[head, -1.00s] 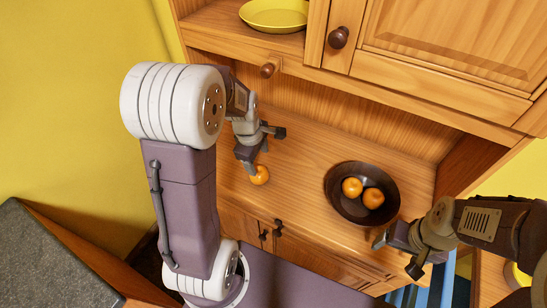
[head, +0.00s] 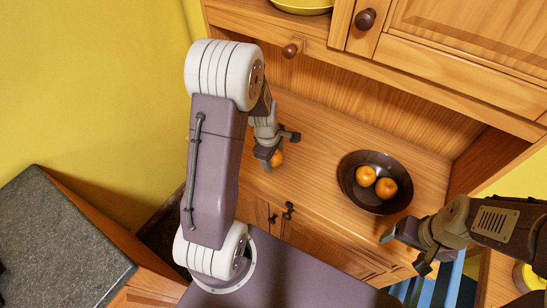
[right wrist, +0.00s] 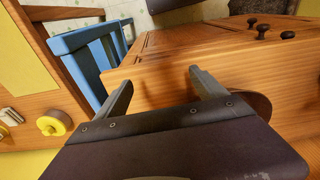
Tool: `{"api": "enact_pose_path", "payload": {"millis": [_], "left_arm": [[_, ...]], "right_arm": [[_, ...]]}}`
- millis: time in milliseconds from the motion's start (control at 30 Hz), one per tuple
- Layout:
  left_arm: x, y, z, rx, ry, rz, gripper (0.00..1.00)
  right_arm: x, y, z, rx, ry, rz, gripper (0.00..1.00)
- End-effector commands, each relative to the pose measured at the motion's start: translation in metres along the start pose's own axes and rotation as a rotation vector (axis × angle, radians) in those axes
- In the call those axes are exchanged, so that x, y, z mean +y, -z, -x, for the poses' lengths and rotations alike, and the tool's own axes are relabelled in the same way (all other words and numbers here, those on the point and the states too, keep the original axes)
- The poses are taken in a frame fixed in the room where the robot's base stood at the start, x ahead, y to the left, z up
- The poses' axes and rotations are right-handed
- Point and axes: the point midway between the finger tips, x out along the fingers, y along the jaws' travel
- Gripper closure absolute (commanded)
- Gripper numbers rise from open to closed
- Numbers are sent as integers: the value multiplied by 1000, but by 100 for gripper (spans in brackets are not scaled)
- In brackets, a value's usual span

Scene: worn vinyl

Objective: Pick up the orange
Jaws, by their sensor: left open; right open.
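A single orange (head: 278,158) lies on the wooden counter of the hutch, left of the bowl. My left gripper (head: 279,150) is open at this orange, with one finger just left of it and partly over it. I cannot tell whether they touch. Two more oranges (head: 365,176) (head: 387,188) lie in a dark round bowl (head: 350,195) on the same counter. My right gripper (head: 405,251) is open and empty in front of the counter's right part. Its two spread fingers also show in the right wrist view (right wrist: 163,90).
The hutch's upper cabinet (head: 440,70) with a knob (head: 367,19) overhangs the counter (head: 310,180). A yellow plate (head: 300,5) sits on its shelf. A grey worktop (head: 60,240) stands at left. A blue chair (right wrist: 85,60) stands near my right gripper. Counter between single orange and bowl is clear.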

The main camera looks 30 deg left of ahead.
Motion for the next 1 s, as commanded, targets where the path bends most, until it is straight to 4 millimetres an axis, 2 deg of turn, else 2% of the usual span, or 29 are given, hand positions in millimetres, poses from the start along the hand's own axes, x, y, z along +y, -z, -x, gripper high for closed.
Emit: {"api": "enact_pose_path", "payload": {"millis": [67, 200, 267, 567, 667, 800, 1000], "left_arm": [[0, 0, 0, 0, 0, 0, 36], [0, 0, 1, 0, 0, 0, 75], [0, 0, 1, 0, 0, 0, 91], [2, 0, 5, 1, -2, -1, 91], [4, 0, 16, 1, -4, -1, 91], [10, 0, 42, 2, -6, -2, 91], [14, -46, 67, -2, -4, -9, 91]], "right_arm": [[0, 0, 0, 0, 0, 0, 19], [0, 0, 0, 0, 0, 0, 19], [0, 0, 0, 0, 0, 0, 19], [0, 0, 1, 0, 0, 0, 19], [0, 0, 3, 0, 0, 0, 19], [0, 1, 7, 0, 0, 0, 19], [0, 1, 8, 0, 0, 0, 19]]}}
